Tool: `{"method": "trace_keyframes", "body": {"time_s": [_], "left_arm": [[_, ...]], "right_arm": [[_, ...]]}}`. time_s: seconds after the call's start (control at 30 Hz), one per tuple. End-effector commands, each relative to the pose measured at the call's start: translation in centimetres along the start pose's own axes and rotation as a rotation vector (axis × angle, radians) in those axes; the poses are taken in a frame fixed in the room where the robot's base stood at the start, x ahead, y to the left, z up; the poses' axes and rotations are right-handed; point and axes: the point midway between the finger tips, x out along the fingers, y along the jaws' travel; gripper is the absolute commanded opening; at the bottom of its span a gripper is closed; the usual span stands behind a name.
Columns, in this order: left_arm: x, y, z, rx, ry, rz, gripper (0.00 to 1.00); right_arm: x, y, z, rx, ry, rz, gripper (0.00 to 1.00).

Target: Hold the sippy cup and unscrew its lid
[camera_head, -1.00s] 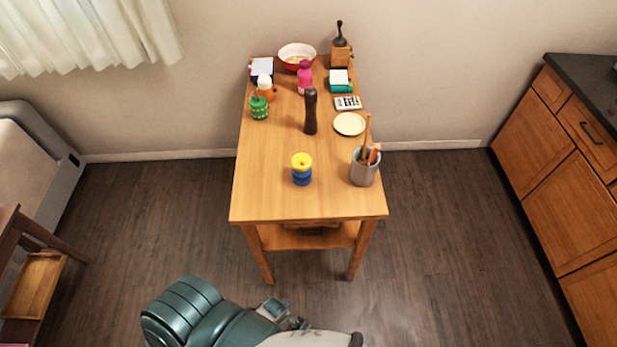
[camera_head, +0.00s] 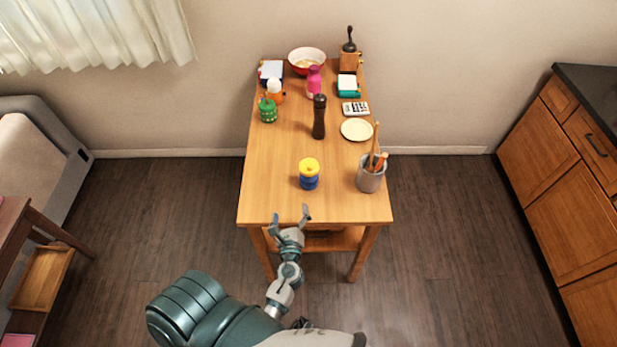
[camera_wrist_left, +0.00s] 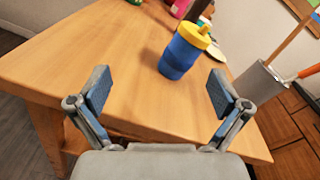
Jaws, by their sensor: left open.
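The sippy cup (camera_head: 309,180) stands upright near the front middle of the wooden table (camera_head: 270,200). Its body is blue and its lid is yellow with a small spout. In the left wrist view the cup (camera_wrist_left: 178,58) is ahead of the fingers, a little right of centre, with the yellow lid (camera_wrist_left: 192,34) on top. My left gripper (camera_head: 290,217) is at the table's front edge, short of the cup and apart from it. Its fingers (camera_wrist_left: 160,95) are spread wide with nothing between them. My right gripper is not in view.
A grey utensil holder (camera_head: 370,179) stands right of the cup. A dark pepper mill (camera_head: 319,118) and a cream plate (camera_head: 356,129) stand behind it. A green container (camera_head: 267,112), a pink bottle (camera_head: 314,81) and a red bowl (camera_head: 306,60) are farther back. The tabletop left of the cup is clear.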

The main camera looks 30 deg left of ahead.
Motion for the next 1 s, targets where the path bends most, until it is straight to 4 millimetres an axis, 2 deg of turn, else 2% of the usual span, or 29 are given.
{"method": "trace_keyframes", "body": {"time_s": [0.03,0.1,0.23,0.37,0.7,0.8,1.0], "left_arm": [[0.1,-1.1,-0.6,0.131,-0.006,-0.044,1.00],[0.0,-2.4,-1.3,0.287,-0.014,-0.098,1.00],[0.3,-3.6,-2.0,0.427,-0.019,-0.146,1.00],[2.2,-4.2,-2.0,0.445,-0.023,-0.152,1.00],[10.1,-5.0,-2.1,0.438,-0.021,-0.149,1.00],[11.4,-5.0,-2.2,0.438,-0.019,-0.150,1.00],[12.8,-5.5,-2.4,0.438,-0.021,-0.150,1.00]], "right_arm": [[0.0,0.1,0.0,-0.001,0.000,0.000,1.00],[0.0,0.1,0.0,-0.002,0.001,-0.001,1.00],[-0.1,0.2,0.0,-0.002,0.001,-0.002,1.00],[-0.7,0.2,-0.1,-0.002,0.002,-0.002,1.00],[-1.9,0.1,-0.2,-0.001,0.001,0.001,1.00],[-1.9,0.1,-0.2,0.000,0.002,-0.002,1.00],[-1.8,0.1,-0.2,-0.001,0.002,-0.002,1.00]]}}
